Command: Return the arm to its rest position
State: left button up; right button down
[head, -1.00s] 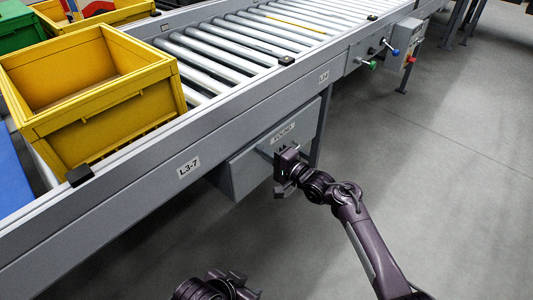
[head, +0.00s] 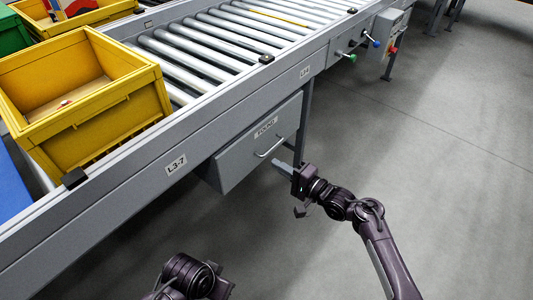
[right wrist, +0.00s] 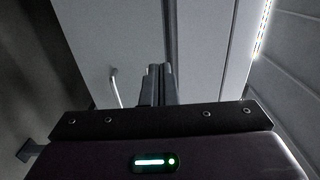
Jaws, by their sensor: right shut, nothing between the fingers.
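My right arm comes in from the lower right of the head view. Its dark gripper (head: 283,168) is just right of and below the handle (head: 270,147) of a grey drawer (head: 240,160), which has a label reading FOUND. In the right wrist view the two fingers (right wrist: 158,84) are together with nothing between them; the pale handle (right wrist: 115,87) shows to their left, apart from them. Part of my left arm (head: 187,275) shows at the bottom edge of the head view; its fingers cannot be made out clearly.
A roller conveyor (head: 215,38) with a grey side rail runs above the drawer. A yellow bin (head: 130,110) on the left holds a small, unclear item. Coloured knobs (head: 350,58) and a control box (head: 388,35) are further along. Open grey floor (head: 440,170) lies to the right.

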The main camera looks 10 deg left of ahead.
jog(key=shift+v, duration=0.85)
